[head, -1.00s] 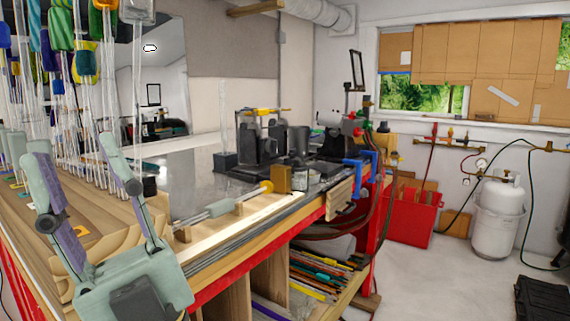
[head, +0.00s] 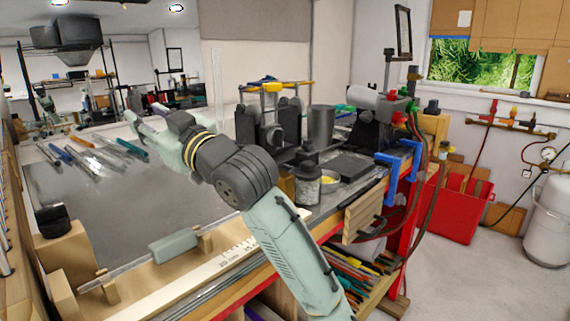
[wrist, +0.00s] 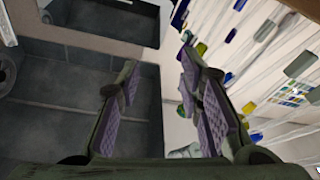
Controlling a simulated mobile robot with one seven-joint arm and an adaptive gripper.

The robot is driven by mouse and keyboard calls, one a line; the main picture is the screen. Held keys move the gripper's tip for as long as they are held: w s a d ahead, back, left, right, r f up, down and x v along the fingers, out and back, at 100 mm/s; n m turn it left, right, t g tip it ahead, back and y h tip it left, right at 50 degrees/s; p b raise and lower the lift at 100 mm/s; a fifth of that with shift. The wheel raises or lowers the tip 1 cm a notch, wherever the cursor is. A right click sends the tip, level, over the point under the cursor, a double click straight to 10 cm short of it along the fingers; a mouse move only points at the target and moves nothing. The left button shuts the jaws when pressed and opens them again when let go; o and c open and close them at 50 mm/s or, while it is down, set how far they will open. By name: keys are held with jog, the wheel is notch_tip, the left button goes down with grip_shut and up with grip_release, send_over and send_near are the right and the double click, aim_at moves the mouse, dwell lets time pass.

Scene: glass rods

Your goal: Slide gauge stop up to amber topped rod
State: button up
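My gripper (head: 144,114) is held above the bench with its fingers spread, pointing to the far left. In the wrist view its two purple-padded fingers (wrist: 158,78) stand apart with nothing held between them. A pale green cylindrical piece (head: 173,247) lies along the bench's front strip, by a small wooden support (head: 205,242). A marked ruler scale (head: 232,255) runs along that strip. My arm crosses in front of the scale's right part. No amber top or brass-coloured block can be made out in the head view now; my arm may cover them.
Several coloured rods (head: 90,150) lie on the grey bench top (head: 120,205). A dark jar (head: 307,175) and burner equipment (head: 270,115) stand right of my wrist. Blue clamps (head: 400,170) grip the bench's right edge. Coloured-ended pieces (wrist: 300,62) crowd the wrist view's right side.

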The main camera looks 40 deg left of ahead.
jog(key=w+f+m+t+h+p, duration=0.1)
jog(key=w+f+m+t+h, duration=0.15)
jog(key=w+h, duration=0.5)
jog(key=m+g+h+p, duration=0.1)
jog(key=m+h+p, duration=0.15)
jog(key=h, duration=0.65)
send_near(281, 173)
jog(key=shift+y, duration=0.35)
jog(key=x, duration=1.1)
jog(key=shift+d+f, duration=0.1)
jog(key=shift+d, duration=0.2)
jog(key=shift+c, duration=0.5)
grip_shut()
